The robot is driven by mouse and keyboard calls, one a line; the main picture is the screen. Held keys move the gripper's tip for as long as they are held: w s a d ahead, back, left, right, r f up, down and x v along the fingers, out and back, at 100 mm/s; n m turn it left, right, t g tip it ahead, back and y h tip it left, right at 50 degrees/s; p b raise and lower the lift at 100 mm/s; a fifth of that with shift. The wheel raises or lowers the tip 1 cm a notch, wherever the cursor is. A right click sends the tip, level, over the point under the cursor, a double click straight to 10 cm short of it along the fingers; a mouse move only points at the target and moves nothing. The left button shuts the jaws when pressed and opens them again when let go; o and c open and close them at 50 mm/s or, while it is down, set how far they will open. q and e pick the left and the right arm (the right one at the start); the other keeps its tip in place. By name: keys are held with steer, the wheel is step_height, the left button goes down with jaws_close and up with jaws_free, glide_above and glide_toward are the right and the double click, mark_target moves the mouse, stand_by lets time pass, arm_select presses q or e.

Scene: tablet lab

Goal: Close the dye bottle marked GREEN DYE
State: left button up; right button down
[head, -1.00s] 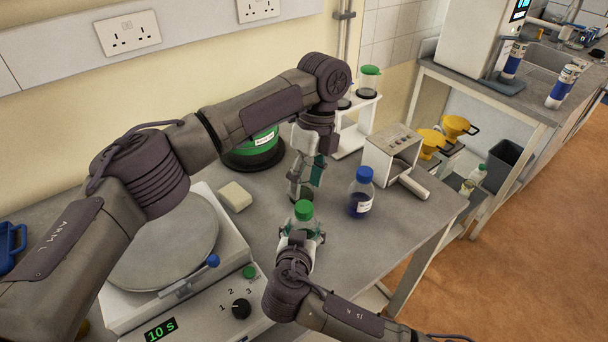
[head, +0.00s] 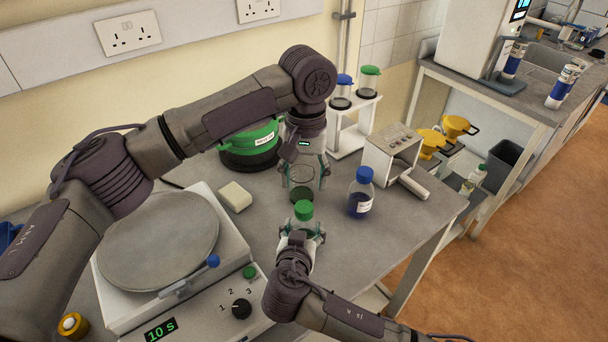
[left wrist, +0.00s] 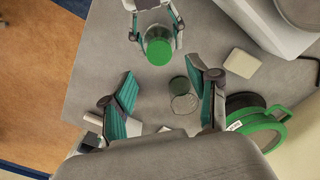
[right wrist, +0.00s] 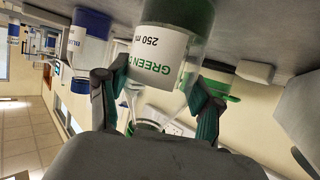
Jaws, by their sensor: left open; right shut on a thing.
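My right gripper (head: 301,240) is shut on the bottle's body. My left gripper (head: 305,173) is open, pointing down behind the bottle, with its fingers on either side of a clear glass beaker (head: 301,180) holding dark green stuff. The left wrist view shows the beaker (left wrist: 184,104) and the capped bottle (left wrist: 158,48) apart. I cannot tell how tight the cap is.
A blue-capped bottle (head: 361,195) stands to the right, near a grey box device (head: 393,150). A rack (head: 355,125) holds lidded jars. A pale block (head: 235,196) and a round-plated machine (head: 160,245) lie left. A green-lidded pot (head: 250,147) stands behind.

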mark_target(304, 206)
arm_select(q)
steer(key=n, duration=0.3)
steer(key=shift+s+r+n, duration=0.1)
steer(key=shift+r+n, duration=0.1)
steer(key=shift+n, duration=0.2)
steer(key=shift+f, duration=4.05)
